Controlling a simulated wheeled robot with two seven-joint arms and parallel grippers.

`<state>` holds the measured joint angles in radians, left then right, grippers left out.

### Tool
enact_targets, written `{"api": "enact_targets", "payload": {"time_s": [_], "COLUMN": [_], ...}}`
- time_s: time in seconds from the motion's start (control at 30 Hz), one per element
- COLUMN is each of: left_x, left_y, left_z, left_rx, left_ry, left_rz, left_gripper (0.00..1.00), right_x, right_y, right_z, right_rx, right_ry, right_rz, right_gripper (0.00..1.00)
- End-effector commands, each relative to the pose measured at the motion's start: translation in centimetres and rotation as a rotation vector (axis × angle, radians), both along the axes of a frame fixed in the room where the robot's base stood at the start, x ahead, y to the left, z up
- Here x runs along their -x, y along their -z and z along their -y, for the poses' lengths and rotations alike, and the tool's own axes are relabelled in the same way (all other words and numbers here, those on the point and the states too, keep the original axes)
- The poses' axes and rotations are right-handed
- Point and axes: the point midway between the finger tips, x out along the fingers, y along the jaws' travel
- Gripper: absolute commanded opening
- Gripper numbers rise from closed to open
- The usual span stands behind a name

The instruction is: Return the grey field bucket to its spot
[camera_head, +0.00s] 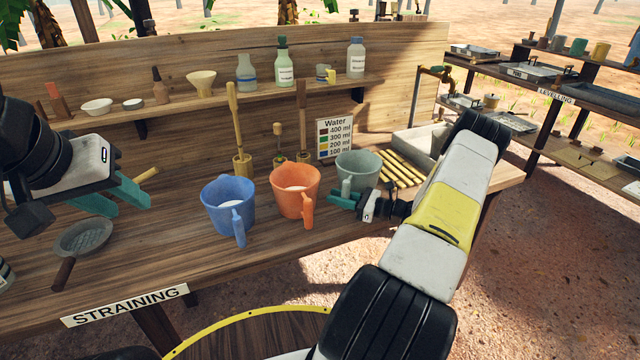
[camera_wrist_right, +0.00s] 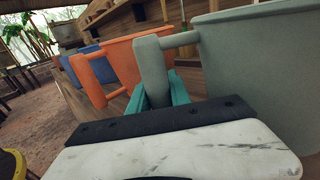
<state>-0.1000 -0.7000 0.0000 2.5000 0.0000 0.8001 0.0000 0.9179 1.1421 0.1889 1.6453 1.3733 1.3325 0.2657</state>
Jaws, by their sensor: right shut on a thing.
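The grey bucket (camera_head: 360,168) is upright at the right of the wooden bench, right of the orange bucket (camera_head: 295,190). In the right wrist view the grey bucket (camera_wrist_right: 262,75) fills the right side, with its handle toward me. My right gripper (camera_head: 343,199) is shut on that handle; its teal fingers (camera_wrist_right: 160,95) sit on both sides of it. Whether the bucket's base touches the bench is hard to tell. My left gripper (camera_head: 125,195) is open and empty above the bench's left part, near the strainer.
A blue bucket (camera_head: 229,205) stands left of the orange one. A strainer (camera_head: 82,240) lies at the left. A Water sign (camera_head: 335,138), yellow sticks (camera_head: 400,168) and a stone basin (camera_head: 418,142) are behind and right of the grey bucket. A shelf (camera_head: 200,100) with bottles runs along the back.

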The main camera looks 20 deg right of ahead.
Motion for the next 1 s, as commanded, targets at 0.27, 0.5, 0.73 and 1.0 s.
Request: {"api": "enact_targets", "payload": {"time_s": [0.27,0.5,0.73,1.0], "left_x": [0.0,0.0,0.0,0.0], "left_y": [0.0,0.0,0.0,0.0], "left_z": [0.0,0.0,0.0,0.0], "left_rx": [0.0,0.0,0.0,0.0], "left_ry": [0.0,0.0,0.0,0.0], "left_rz": [0.0,0.0,0.0,0.0], "left_gripper": [0.36,0.36,0.36,0.36], "right_x": [0.0,0.0,1.2,4.2], "right_y": [0.3,0.4,0.4,0.4], "right_z": [0.0,0.0,1.4,4.8], "right_rx": [0.0,0.0,0.002,0.001], "right_ry": [0.0,0.0,0.002,0.002], "right_rz": [0.001,-0.001,-0.001,-0.001], "right_gripper": [0.49,0.49,0.49,0.49]}}
